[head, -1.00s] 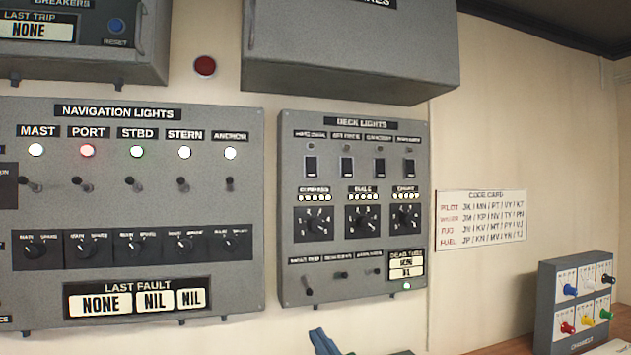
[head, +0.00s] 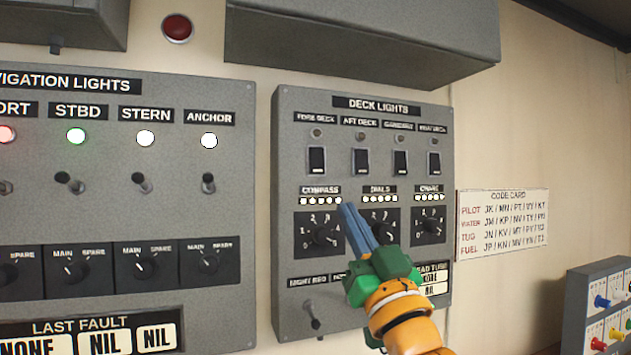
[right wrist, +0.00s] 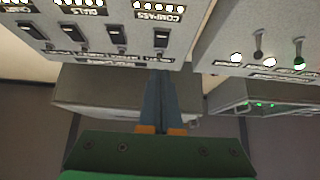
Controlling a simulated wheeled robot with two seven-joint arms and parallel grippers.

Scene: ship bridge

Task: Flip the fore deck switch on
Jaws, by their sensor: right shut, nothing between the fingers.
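The fore deck switch (head: 317,160) is the leftmost of a row of black-and-white rocker switches on the grey deck lights panel (head: 285,230). The small round lamp (head: 316,133) above it looks dark. In the right wrist view, which is upside down, the fore deck switch (right wrist: 161,37) is the rightmost rocker. My right gripper (head: 350,207) has its blue fingers together, empty, in front of the panel near the compass and dials labels, below and right of the switch in the head view. Its fingers also show in the right wrist view (right wrist: 159,76). I cannot tell any contact. My left gripper is out of view.
The navigation lights panel (head: 215,95) with toggles and knobs is at the left. A grey box (head: 360,45) juts out above the deck lights panel. A code card (head: 503,228) hangs at the right, above a channels box (head: 575,310).

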